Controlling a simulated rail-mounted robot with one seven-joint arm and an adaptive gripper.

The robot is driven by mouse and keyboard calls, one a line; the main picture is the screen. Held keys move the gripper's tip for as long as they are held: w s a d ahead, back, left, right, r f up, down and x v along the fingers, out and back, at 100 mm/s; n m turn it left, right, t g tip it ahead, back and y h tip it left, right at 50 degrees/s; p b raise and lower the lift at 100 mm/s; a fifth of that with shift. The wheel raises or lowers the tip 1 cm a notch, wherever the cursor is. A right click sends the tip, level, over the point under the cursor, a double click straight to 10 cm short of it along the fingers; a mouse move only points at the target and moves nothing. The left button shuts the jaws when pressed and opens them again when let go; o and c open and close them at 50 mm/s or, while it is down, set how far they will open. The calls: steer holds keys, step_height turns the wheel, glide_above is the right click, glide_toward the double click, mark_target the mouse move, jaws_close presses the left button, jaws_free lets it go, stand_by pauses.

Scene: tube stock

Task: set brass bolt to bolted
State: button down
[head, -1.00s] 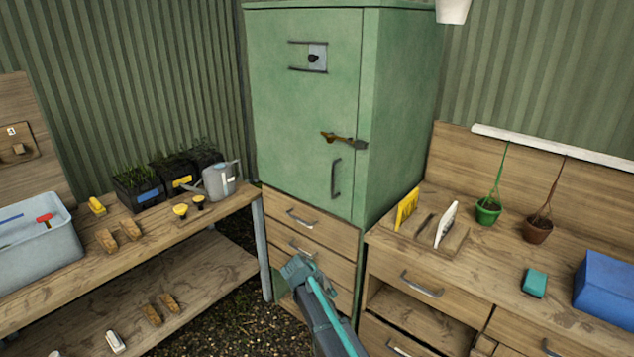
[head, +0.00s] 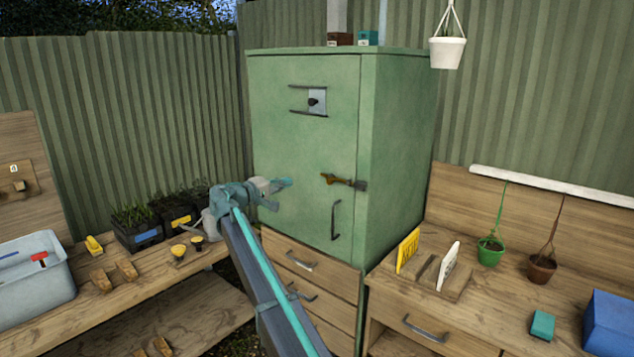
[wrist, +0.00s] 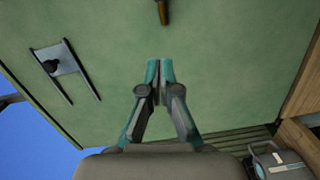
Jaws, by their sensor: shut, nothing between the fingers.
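The brass bolt (head: 333,179) is on the right side of the green cabinet door (head: 290,135), above the door's handle. Its brass end points left, and a dark metal piece (head: 360,186) is at the door's right edge. I cannot tell whether the bolt's bar sits in that piece. My gripper (head: 288,183) is shut and empty, in front of the door, left of the bolt and apart from it. In the wrist view, the closed fingers (wrist: 160,66) point at the bolt's end (wrist: 162,12) at the top edge.
A plate with a black knob (head: 314,101) sits between two dark rails higher on the door. A dark pull handle (head: 336,220) is below the bolt. Wooden drawers (head: 300,262) are underneath. A watering can (head: 209,228) stands on the left bench behind my arm.

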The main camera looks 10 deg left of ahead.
mark_target(339, 180)
steer(key=shift+d, duration=0.1)
stand_by(0.3)
steer(key=w+d+f+p, duration=0.1)
steer(key=w+d+p, duration=0.4)
steer(key=d, duration=0.4)
steer(key=shift+w+d+p, duration=0.35)
steer(key=shift+w+p, duration=0.05)
steer(key=shift+w, duration=0.2)
steer(key=s+d, duration=0.1)
steer(key=d+b, duration=0.1)
steer(key=s+d+b, duration=0.1)
steer(key=shift+s+d+f, duration=0.15)
steer(key=shift+s+d, duration=0.15)
steer(key=shift+d, duration=0.1)
steer(key=shift+a, duration=0.1)
